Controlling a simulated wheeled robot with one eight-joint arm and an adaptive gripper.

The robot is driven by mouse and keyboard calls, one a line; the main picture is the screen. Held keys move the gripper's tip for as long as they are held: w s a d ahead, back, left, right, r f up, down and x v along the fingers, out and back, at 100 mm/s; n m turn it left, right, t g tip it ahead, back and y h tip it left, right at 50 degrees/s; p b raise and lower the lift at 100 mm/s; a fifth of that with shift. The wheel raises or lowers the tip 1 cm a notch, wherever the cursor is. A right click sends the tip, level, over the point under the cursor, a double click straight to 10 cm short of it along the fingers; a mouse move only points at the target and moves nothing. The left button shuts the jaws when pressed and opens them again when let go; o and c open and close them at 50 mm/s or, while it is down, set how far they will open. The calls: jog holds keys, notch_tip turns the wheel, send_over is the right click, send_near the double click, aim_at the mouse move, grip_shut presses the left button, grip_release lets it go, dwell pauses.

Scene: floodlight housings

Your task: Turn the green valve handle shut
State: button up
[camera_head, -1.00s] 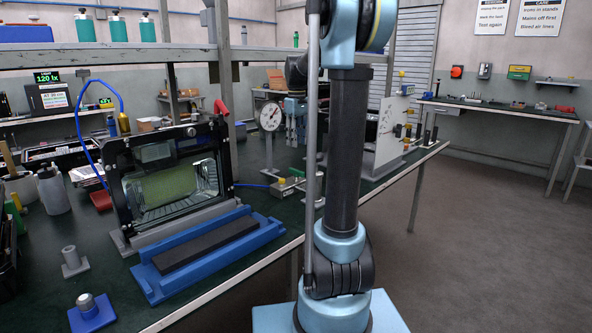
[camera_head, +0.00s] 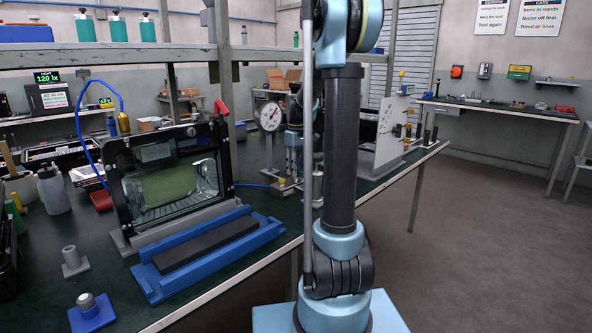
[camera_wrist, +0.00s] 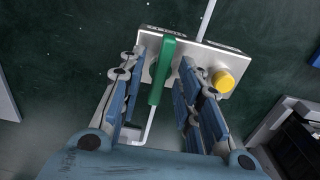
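The green valve handle (camera_wrist: 163,70) shows in the wrist view as a straight bar, lying roughly along the view's up-down direction. It sits on a pale metal block (camera_wrist: 198,62) that also carries a yellow knob (camera_wrist: 222,81). My gripper (camera_wrist: 160,78) is open, with blue-padded fingers on either side of the handle. A gap shows on each side, so neither finger visibly grips it. In the head view the metal block (camera_head: 284,187) stands on the bench below my gripper, which my arm partly covers. The handle is not clear there.
A pressure gauge (camera_head: 270,117) stands just left of my gripper. A framed floodlight housing (camera_head: 170,178) and a blue tray (camera_head: 207,252) are further left. A pale upright panel (camera_head: 392,130) stands to the right. A shelf beam (camera_head: 150,56) crosses above the bench.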

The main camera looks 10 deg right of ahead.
grip_shut()
jog(key=shift+m, duration=0.3)
jog(key=m, duration=1.3)
jog(key=shift+m, duration=2.1)
